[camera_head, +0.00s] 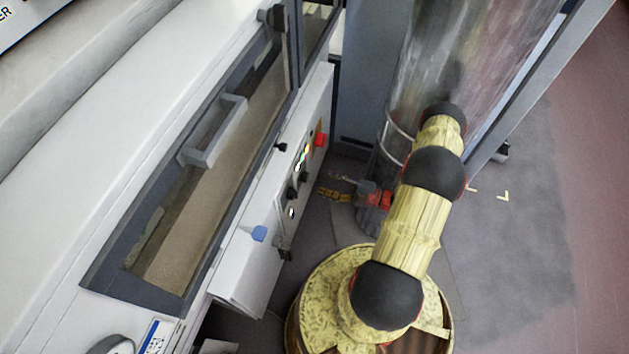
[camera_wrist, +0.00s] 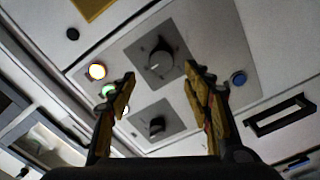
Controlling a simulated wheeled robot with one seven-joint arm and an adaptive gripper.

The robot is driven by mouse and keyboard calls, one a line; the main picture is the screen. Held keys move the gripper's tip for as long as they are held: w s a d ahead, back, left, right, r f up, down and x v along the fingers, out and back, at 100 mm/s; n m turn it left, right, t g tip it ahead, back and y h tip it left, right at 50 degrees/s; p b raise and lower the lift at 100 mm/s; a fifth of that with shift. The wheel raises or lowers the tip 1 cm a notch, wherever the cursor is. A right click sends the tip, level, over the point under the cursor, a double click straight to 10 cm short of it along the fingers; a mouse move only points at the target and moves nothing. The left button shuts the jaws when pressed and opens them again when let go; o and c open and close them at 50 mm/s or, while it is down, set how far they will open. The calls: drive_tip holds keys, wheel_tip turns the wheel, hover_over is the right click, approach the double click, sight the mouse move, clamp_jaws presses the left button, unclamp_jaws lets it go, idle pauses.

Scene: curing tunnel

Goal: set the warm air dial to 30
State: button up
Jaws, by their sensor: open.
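Two dark dials sit on grey square plates on the control panel. The larger dial (camera_wrist: 160,62) lies in the upper middle of the wrist view, with a pale mark on its knob. The smaller dial (camera_wrist: 155,127) is below it, between the fingers. I cannot read their scales or tell which is the warm air dial. My gripper (camera_wrist: 161,76) is open and empty. Its fingertips appear on either side of the larger dial, apart from it. In the head view, dark knobs (camera_head: 303,177) show small on the panel, left of my gripper (camera_head: 328,186).
A red button (camera_head: 320,139) is on the panel's far end. A black-framed handle (camera_wrist: 281,116) is at right. The oven door's handle (camera_head: 216,132) juts out.

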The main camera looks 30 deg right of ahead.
drive_tip(key=shift+v, duration=2.8)
